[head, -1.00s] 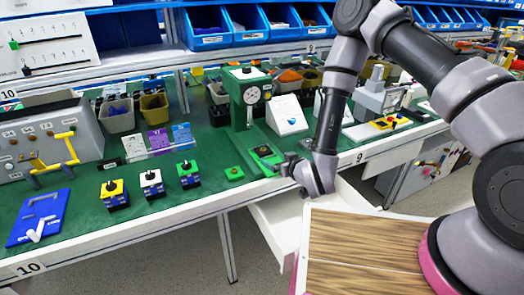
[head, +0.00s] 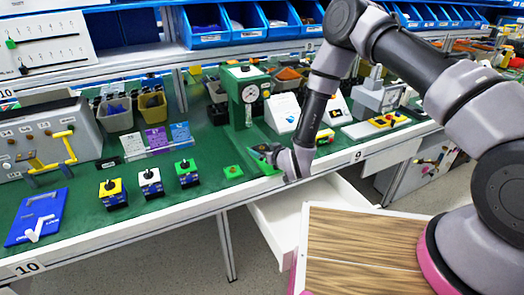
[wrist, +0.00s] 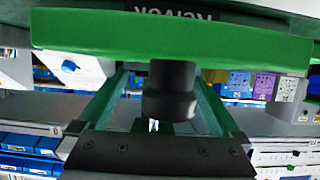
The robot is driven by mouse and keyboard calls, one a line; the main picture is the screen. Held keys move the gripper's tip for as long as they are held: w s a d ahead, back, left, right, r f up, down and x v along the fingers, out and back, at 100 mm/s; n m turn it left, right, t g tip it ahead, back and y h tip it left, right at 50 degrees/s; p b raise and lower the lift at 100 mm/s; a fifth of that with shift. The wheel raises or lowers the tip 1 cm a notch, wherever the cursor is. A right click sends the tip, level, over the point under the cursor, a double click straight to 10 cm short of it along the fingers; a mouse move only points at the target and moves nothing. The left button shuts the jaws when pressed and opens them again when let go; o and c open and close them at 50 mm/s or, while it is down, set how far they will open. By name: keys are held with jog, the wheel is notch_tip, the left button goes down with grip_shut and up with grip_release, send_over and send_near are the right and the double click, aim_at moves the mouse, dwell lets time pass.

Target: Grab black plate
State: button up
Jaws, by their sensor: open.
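In the wrist view a black round part (wrist: 170,88) projects from a green plate (wrist: 170,38) that bears lettering, partly cropped. My gripper (wrist: 160,85) is open, with one finger on each side of the black part. I see gaps beside the black part and cannot tell whether either finger touches it. In the head view my gripper (head: 268,154) is low at the bench's front edge, over the green switch block, which it mostly hides. No separate flat black plate is clearly visible.
A small green block (head: 233,171) and yellow (head: 112,193), white (head: 150,183) and green-topped (head: 188,172) switches stand to the left. An open white drawer (head: 285,220) lies below the bench edge.

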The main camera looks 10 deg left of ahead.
jog(key=c, duration=1.4)
jog(key=shift+r, duration=0.1)
